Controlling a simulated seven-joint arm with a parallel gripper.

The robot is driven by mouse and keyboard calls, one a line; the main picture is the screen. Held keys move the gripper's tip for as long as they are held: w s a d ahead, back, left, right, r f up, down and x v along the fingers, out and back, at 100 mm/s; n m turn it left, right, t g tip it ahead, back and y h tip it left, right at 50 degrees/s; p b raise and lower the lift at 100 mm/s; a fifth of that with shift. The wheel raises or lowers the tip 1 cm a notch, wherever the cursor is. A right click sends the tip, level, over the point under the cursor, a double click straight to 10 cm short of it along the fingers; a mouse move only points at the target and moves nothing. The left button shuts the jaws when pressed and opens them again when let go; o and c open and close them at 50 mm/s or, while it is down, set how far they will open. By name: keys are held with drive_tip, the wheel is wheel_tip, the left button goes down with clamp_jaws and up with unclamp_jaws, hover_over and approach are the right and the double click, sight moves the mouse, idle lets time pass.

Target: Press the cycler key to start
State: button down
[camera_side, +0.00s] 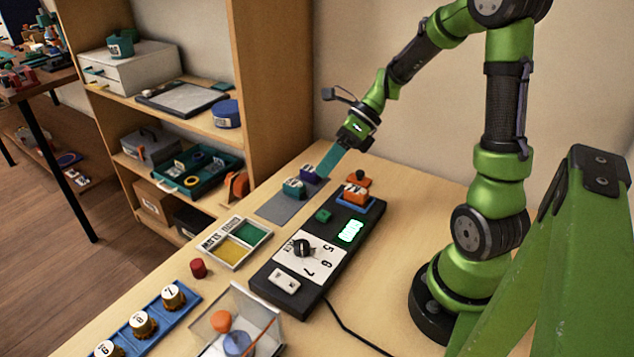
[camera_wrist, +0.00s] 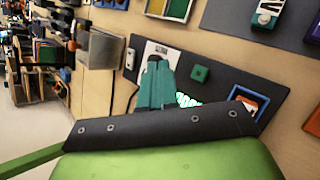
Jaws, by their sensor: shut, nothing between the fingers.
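The cycler is a long black box (camera_side: 262,283) with a lit green display (camera_side: 350,231), a black dial (camera_side: 304,248) on a white numbered plate, and a white switch piece (camera_side: 285,281) at its near end. A small green square key (camera_side: 323,215) sits on its top beside the display; it also shows in the wrist view (camera_wrist: 200,73). My gripper (camera_side: 326,170) is shut and empty, its teal fingers pointing down above the mat, behind the key and apart from it. In the wrist view the fingers (camera_wrist: 157,62) cover the dial and part of the display.
A teal servo (camera_side: 293,188) and a purple servo (camera_side: 309,173) stand on a grey mat (camera_side: 278,209) near my fingers. A parts tray (camera_side: 235,241), red cap (camera_side: 198,268) and clear bin (camera_side: 240,320) stand nearer the camera.

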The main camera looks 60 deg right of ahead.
sight(327, 212)
drive_tip(key=shift+f, duration=4.4)
drive_tip(key=shift+f, duration=0.4)
drive_tip(key=shift+f, duration=0.5)
drive_tip(key=shift+r, duration=0.95)
drive_tip(key=shift+r, duration=0.1)
drive_tip(key=shift+r, duration=2.4)
